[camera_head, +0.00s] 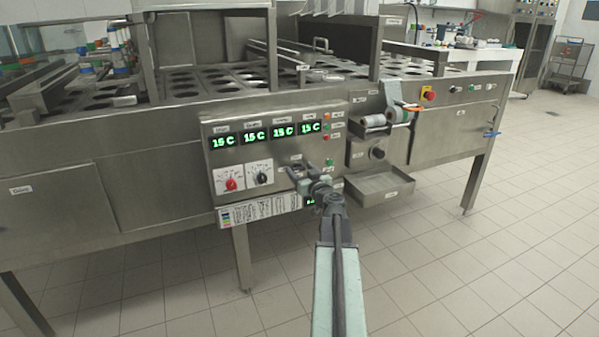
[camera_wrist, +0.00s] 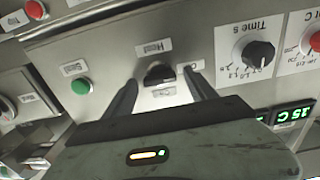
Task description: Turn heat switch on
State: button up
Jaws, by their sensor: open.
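The heat switch (camera_wrist: 160,72) is a small dark rotary knob on the steel control panel (camera_head: 205,150), with a "Heat" label beside it in the wrist view. My gripper (camera_wrist: 162,82) is open, with one dark finger on each side of the switch. I cannot tell whether the fingers touch it. In the head view my gripper (camera_head: 309,170) is at the lower right of the panel and covers most of the switch area. The switch's exact setting is hard to read.
Close to the switch are a green button (camera_wrist: 80,87), a black timer knob (camera_wrist: 258,53) and a red knob (camera_head: 231,184). Green temperature displays (camera_head: 254,136) sit above. A steel tray (camera_head: 378,190) juts out at right. The tiled floor in front is clear.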

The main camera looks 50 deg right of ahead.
jog(key=shift+a, duration=0.1)
jog(key=c, duration=1.4)
jog(key=shift+m, duration=0.3)
jog(key=m, duration=0.3)
jog(key=shift+m, duration=0.3)
jog(key=m, duration=0.4)
jog(key=shift+d+m, duration=0.2)
jog(key=shift+m, duration=0.1)
jog(key=m, duration=0.4)
jog(key=shift+f+m, duration=0.1)
jog(key=shift+m, duration=2.4)
jog(key=shift+f, duration=0.1)
